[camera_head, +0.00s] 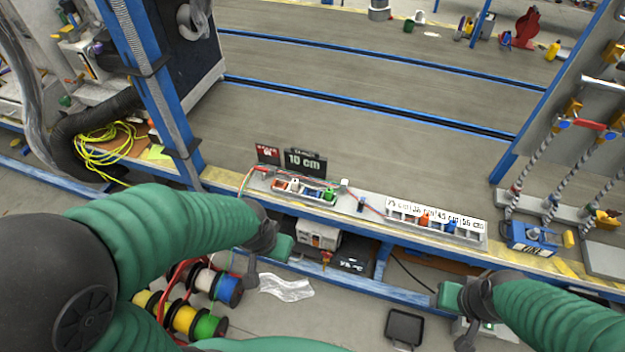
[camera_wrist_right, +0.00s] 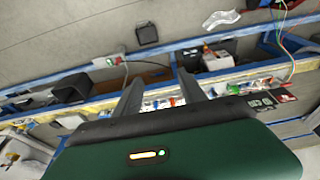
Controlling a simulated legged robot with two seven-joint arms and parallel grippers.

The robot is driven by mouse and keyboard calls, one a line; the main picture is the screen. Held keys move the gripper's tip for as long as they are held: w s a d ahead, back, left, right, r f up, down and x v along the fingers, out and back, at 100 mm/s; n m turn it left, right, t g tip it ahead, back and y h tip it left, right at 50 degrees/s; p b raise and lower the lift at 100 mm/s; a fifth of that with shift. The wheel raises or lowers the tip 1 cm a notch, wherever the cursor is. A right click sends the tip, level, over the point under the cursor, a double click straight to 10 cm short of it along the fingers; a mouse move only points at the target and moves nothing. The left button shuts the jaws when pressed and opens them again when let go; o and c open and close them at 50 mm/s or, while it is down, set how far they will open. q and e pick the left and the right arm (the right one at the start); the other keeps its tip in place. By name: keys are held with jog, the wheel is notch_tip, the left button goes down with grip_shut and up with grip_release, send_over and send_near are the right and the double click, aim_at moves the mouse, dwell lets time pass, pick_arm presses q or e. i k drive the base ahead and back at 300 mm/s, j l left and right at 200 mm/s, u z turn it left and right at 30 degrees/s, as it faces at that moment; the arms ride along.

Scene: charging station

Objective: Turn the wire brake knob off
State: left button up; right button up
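I cannot single out the wire brake knob for sure. A small blue box (camera_head: 530,237) with a round blue part on top stands on the bench at the right. Wire spools (camera_head: 185,320) in yellow, green, white and blue sit low at the left, below the bench edge. My left gripper (camera_head: 252,272) is in front of the bench, near the spools, and its finger opening is hidden. My right gripper (camera_head: 466,325) is in front of the bench at the right; in the right wrist view (camera_wrist_right: 160,76) its two dark fingers are apart with nothing between them.
The bench edge (camera_head: 330,224) carries a strip with coloured connectors (camera_head: 305,190), a "10 cm" display (camera_head: 304,161) and a numbered rack (camera_head: 436,220). Blue posts (camera_head: 150,85) rise at the left. A black tray (camera_head: 404,328) lies on the floor between my arms.

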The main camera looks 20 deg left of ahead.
aim_at(262, 169)
jog(key=i+j+u, duration=0.15)
jog(key=i+u, duration=0.3)
jog(key=i, duration=0.45)
jog(key=u, duration=1.8)
